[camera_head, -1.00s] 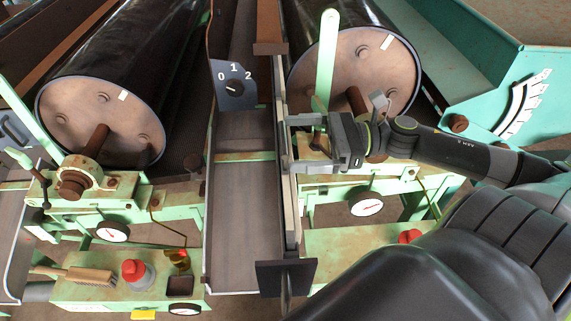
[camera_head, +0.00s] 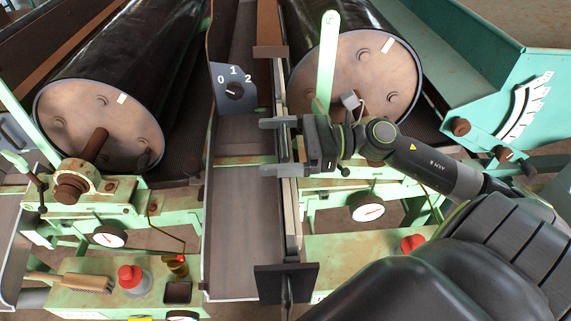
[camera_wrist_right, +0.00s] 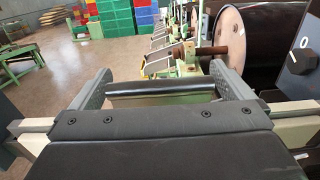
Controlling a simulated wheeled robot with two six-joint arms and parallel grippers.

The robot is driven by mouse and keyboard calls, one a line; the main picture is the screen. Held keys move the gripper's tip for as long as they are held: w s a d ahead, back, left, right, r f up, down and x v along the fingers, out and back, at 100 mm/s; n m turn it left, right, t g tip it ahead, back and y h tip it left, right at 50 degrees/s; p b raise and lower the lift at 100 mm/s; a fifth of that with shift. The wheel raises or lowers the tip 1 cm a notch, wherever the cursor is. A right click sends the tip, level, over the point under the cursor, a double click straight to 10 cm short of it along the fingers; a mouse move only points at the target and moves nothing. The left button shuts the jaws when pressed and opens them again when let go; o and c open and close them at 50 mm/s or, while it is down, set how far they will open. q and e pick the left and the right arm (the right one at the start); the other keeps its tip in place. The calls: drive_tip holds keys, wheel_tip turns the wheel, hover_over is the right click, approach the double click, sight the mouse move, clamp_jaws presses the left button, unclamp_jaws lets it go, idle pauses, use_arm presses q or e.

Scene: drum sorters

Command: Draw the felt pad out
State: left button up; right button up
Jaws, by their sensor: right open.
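I cannot pick out the felt pad with certainty. A pale cream strip (camera_head: 290,213) runs upright along the right side of the grey chute (camera_head: 243,235) in the head view, with a dark square plate (camera_head: 285,280) at its near end. My right gripper (camera_head: 268,146) is open, its two fingers pointing left across the chute's right edge. In the right wrist view the open fingers (camera_wrist_right: 167,80) have a dark-topped, pale green edge (camera_wrist_right: 160,95) showing between them. Nothing is clearly held. My left gripper is not in view.
Large dark drums (camera_head: 345,75) stand on both sides of the chute. A dial panel marked 0, 1, 2 (camera_head: 233,85) sits beyond the gripper. A pale green lever (camera_head: 327,60) rises close to it. A brush (camera_head: 75,282) and red button (camera_head: 131,276) are at lower left.

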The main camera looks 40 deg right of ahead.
drive_tip(key=c, duration=1.5)
drive_tip(key=shift+r, duration=0.15)
wheel_tip(320, 180, up, 10)
drive_tip(key=p, duration=0.1)
drive_tip(key=shift+p, duration=0.3)
